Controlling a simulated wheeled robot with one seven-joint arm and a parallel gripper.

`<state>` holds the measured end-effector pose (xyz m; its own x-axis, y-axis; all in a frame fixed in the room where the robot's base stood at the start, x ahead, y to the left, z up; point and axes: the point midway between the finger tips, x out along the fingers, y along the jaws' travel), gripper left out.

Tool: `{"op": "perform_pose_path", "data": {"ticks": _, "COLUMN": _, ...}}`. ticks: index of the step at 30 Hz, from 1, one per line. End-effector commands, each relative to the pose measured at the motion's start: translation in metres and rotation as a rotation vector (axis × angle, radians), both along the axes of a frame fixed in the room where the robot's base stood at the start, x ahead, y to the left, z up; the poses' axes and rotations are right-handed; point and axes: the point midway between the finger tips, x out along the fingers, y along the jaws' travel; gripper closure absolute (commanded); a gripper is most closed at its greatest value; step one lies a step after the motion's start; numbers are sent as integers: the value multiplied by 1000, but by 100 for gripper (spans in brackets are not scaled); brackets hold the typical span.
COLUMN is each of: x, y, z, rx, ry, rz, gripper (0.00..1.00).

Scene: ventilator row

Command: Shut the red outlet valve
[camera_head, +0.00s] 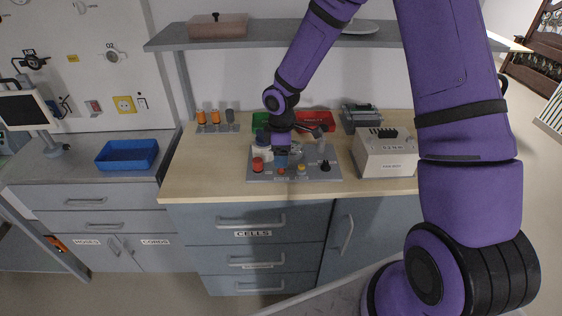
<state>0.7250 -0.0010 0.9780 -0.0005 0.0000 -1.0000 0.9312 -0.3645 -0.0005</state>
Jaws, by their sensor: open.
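A grey panel board (333,172) lies on the wooden bench top and carries several small knobs and fittings. A red knob (258,165) stands at its front left, and a smaller red-orange knob (281,171) is nearer its middle. I cannot tell from this view which of them is the outlet valve, or whether it is open or shut. My gripper (283,158) is over the middle of the board, pointing down, open. Its fingers are small and partly hidden, and I cannot tell whether they touch a fitting.
A yellow knob (301,169) and a black knob (325,166) stand to the right. A green bin (262,121) and a red bin (318,121) are behind. A white box (385,157) stands right, orange-capped bottles (201,117) back left. A shelf (270,40) hangs above.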

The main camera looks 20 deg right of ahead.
Motion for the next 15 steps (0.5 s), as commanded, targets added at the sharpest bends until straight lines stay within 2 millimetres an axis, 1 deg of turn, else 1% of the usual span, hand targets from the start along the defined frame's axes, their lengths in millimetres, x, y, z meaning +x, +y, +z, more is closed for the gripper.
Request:
{"op": "perform_pose_path", "data": {"ticks": 1, "x": -1, "y": 1, "z": -9, "rx": 0, "ry": 3, "rz": 3, "gripper": 23}}
{"op": "perform_pose_path", "data": {"ticks": 6, "x": 0, "y": 0, "z": -28, "rx": 0, "ry": 1, "rz": 2, "gripper": 23}}
{"op": "perform_pose_path", "data": {"ticks": 10, "x": 0, "y": 0, "z": -35, "rx": -1, "ry": 1, "rz": 1, "gripper": 23}}
{"op": "perform_pose_path", "data": {"ticks": 15, "x": 0, "y": 0, "z": -37, "rx": 0, "ry": 0, "rz": 0, "gripper": 23}}
